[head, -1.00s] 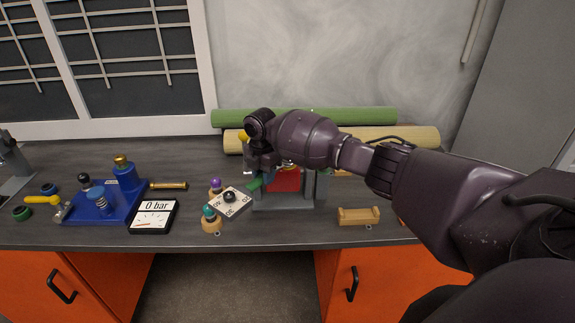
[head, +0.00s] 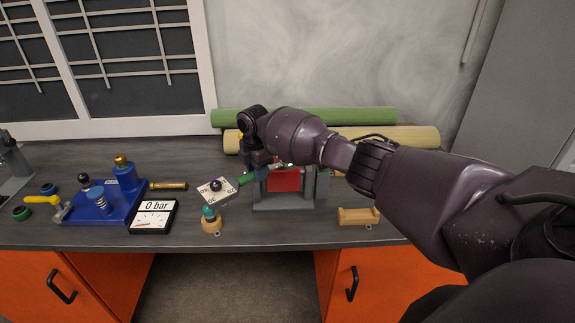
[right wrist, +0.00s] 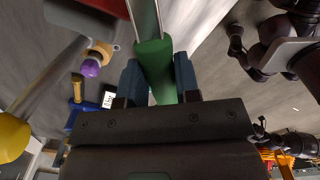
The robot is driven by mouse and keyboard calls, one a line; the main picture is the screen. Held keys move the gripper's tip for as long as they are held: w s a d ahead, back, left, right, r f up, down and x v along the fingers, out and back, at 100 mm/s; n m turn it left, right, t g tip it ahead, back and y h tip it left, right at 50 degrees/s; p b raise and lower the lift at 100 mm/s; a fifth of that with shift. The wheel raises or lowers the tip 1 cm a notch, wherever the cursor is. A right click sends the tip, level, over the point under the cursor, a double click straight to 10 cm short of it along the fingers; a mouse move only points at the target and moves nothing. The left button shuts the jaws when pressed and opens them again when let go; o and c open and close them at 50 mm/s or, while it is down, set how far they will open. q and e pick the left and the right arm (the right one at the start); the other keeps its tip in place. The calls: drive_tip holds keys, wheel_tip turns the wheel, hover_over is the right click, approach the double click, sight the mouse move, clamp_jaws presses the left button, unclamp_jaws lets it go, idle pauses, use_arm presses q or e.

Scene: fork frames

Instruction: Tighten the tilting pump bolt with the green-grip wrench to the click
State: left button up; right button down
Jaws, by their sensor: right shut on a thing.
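My right gripper (head: 262,166) is shut on the green grip of the wrench (head: 246,179), above the worktop. The right wrist view shows the green grip (right wrist: 154,68) between the fingers, with a steel shaft running away from it. A pale square plate (head: 206,197) with numbers and a black knob lies at the grip's left end; I cannot tell how they are joined. The blue pump (head: 92,205) stands at the left, with a brass-capped column and black and blue knobs. I cannot identify the tilting bolt. My left gripper is not in view.
A gauge (head: 152,214) reads 0 bar. A teal-topped peg on a wooden base (head: 210,225) stands below the plate. A red block (head: 284,181) sits in a grey frame (head: 319,190). A wooden cradle (head: 358,217) is at the right. Green and tan rolls lie behind.

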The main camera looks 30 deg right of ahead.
drive_tip(key=shift+s+r, duration=0.1)
drive_tip(key=shift+r, duration=0.05)
drive_tip(key=shift+s+n, duration=0.1)
drive_tip(key=shift+n, duration=0.2)
drive_tip(key=shift+s+d+n, duration=0.1)
drive_tip(key=shift+s+n, duration=0.2)
drive_tip(key=c, duration=1.4)
unclamp_jaws()
clamp_jaws()
drive_tip(key=shift+c, duration=0.7)
unclamp_jaws()
drive_tip(key=shift+s, duration=0.1)
clamp_jaws()
drive_tip(key=shift+s+p, duration=0.2)
drive_tip(key=shift+p, duration=0.1)
